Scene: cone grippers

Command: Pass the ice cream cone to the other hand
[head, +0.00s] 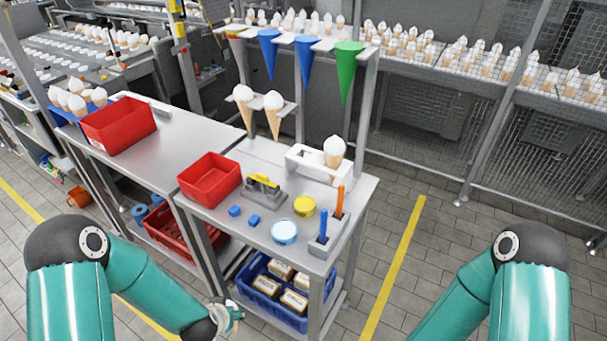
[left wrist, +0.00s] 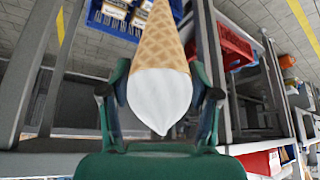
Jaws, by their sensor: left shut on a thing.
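The ice cream cone (left wrist: 160,50), a tan waffle cone with white ice cream (left wrist: 160,98), fills the middle of the left wrist view. Its ice cream end points toward my palm and its waffle end runs out of the top of the picture. My left gripper (left wrist: 160,92) is shut on it, one teal finger on each side near the ice cream end. In the head view my left gripper (head: 231,313) is low, by the front of the steel table; I cannot make out the cone there. My right gripper is outside the head view; only my right arm shows.
The steel table (head: 265,215) carries a red bin (head: 209,178), a yellow-topped tool (head: 264,184), tubs and a white holder (head: 310,163) with another cone (head: 334,150). A blue crate (head: 272,293) sits on its lower shelf.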

